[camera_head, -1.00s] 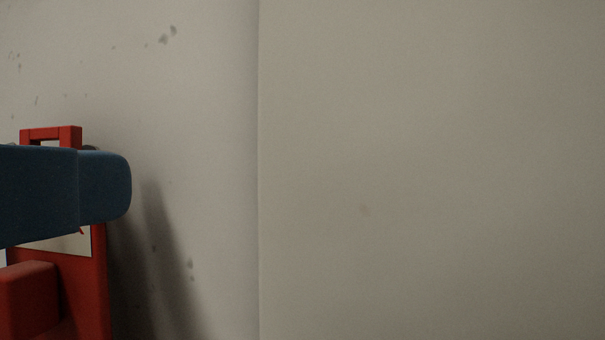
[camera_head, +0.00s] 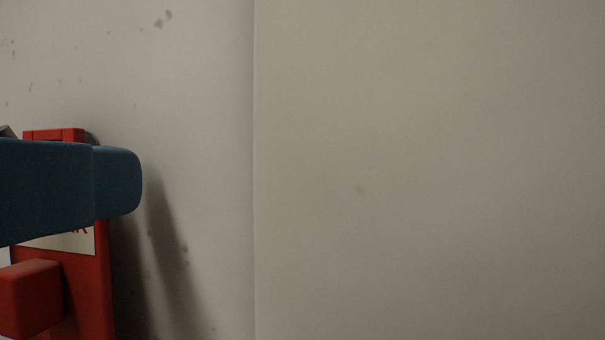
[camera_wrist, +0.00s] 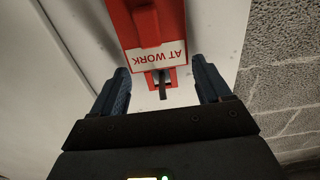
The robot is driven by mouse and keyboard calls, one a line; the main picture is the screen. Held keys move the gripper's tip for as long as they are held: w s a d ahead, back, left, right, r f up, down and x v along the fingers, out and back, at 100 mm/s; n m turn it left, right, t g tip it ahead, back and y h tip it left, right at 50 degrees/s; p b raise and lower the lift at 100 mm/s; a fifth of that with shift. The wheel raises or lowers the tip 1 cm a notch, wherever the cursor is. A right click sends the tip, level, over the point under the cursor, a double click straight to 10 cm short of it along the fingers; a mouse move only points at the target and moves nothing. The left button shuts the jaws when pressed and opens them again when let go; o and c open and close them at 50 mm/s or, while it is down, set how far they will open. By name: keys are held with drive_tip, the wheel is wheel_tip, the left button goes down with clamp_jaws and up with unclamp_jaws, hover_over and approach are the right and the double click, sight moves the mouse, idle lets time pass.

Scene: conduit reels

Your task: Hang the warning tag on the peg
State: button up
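The warning tag (camera_wrist: 157,58) is a red plate with a white label reading "AT WORK", upside down in the wrist view, and a raised red block. It also shows at the left of the head view (camera_head: 101,285), upright against the wall. A dark peg (camera_wrist: 163,92) shows at the tag's loop and appears to pass through it. My gripper (camera_wrist: 160,70) is open, its blue fingers apart on either side of the tag's loop end, with visible gaps. In the head view, a blue finger (camera_head: 118,181) covers part of the tag.
A pale, stained wall (camera_head: 200,120) stands behind the tag. A plain pale panel (camera_head: 430,170) with a vertical edge fills the right of the head view. Grey blockwork (camera_wrist: 285,85) shows at the right of the wrist view.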

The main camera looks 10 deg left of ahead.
drive_tip(key=o, duration=0.3)
drive_tip(key=shift+o, duration=0.2)
